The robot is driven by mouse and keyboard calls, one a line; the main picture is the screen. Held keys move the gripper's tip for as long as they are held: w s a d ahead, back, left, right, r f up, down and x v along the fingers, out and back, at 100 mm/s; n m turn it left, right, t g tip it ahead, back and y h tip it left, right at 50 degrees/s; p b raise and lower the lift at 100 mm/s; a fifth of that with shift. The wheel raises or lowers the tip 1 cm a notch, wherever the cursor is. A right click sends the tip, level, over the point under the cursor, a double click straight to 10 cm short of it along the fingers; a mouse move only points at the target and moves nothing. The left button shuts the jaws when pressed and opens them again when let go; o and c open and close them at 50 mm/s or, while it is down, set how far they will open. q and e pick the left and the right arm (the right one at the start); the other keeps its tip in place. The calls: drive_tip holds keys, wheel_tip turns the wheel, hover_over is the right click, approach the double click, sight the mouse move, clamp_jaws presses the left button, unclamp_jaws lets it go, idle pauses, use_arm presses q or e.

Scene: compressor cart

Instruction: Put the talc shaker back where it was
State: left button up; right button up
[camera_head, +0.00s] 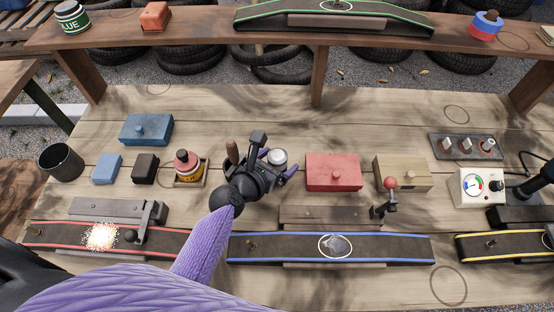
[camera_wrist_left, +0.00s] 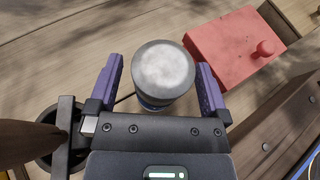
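The talc shaker (camera_head: 277,157), a small cylinder with a pale, powdery top, stands on the wooden bench in the middle. It also shows in the left wrist view (camera_wrist_left: 163,72), upright between the purple fingers. My left gripper (camera_head: 276,163) is around it, one finger on each side. In the left wrist view the fingers of this gripper (camera_wrist_left: 160,85) are spread, with a visible gap on the left and a very narrow one on the right. Contact on the right side is hard to judge. My right gripper does not show clearly.
A red lidded box (camera_head: 333,172) stands just right of the shaker. A brown-handled tool (camera_head: 232,152) is close on the left. White powder (camera_head: 102,236) lies on the red-edged belt (camera_head: 180,243). A blue-edged belt (camera_head: 290,248) runs in front. Drawn rings include one on bare wood (camera_head: 449,285).

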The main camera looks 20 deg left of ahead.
use_arm(q)
drive_tip(key=shift+r, duration=0.3)
drive_tip(key=p+v, duration=0.3)
drive_tip(key=v, duration=0.9)
drive_tip(key=shift+f, duration=0.2)
